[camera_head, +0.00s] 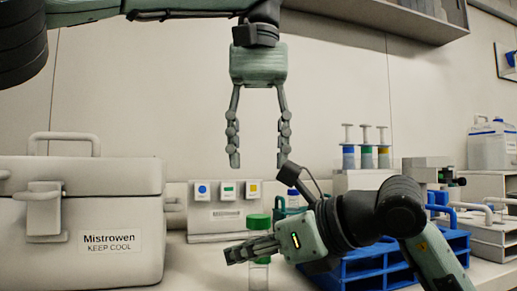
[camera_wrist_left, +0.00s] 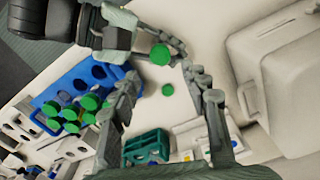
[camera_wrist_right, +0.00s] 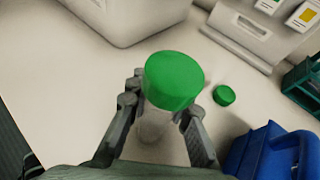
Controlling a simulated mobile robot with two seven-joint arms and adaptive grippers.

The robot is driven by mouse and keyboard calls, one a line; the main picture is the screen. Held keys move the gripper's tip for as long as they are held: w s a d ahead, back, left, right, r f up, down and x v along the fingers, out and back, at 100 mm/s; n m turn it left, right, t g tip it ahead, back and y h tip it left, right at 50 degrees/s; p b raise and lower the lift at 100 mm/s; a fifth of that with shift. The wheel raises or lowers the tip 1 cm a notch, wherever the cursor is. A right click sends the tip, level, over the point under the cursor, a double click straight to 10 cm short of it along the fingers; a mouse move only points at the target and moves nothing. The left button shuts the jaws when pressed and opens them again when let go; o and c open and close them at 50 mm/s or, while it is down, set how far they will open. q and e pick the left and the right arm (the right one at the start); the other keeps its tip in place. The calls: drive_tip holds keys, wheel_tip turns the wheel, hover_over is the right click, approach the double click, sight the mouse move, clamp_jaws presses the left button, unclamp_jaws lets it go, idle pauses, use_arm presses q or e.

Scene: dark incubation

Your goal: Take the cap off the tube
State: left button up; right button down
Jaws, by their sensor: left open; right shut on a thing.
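The clear tube (camera_head: 259,277) has a green cap (camera_head: 258,222) on its top and stands about upright. My right gripper (camera_head: 247,250) is shut on the tube below the cap. In the right wrist view the cap (camera_wrist_right: 174,80) sits above the fingers, and the tube body (camera_wrist_right: 155,125) shows between them. My left gripper (camera_head: 259,160) points down, open and empty, above the cap and apart from it. In the left wrist view the cap (camera_wrist_left: 160,54) lies beyond the open fingers. A second green cap (camera_wrist_right: 224,95) lies on the bench; it also shows in the left wrist view (camera_wrist_left: 167,90).
A large cool box (camera_head: 80,220) stands at the left. A blue rack (camera_wrist_left: 50,92) with several green-capped tubes is on the other side, beside a teal rack (camera_wrist_left: 147,146). A dispenser panel (camera_head: 218,218) stands behind the tube. Bare bench surrounds the loose cap.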

sight(258, 216)
use_arm(q)
drive_tip(key=shift+f+m, duration=0.15)
drive_tip(key=shift+m, duration=0.35)
drive_tip(key=shift+f, duration=3.9)
drive_tip(key=shift+c, duration=0.5)
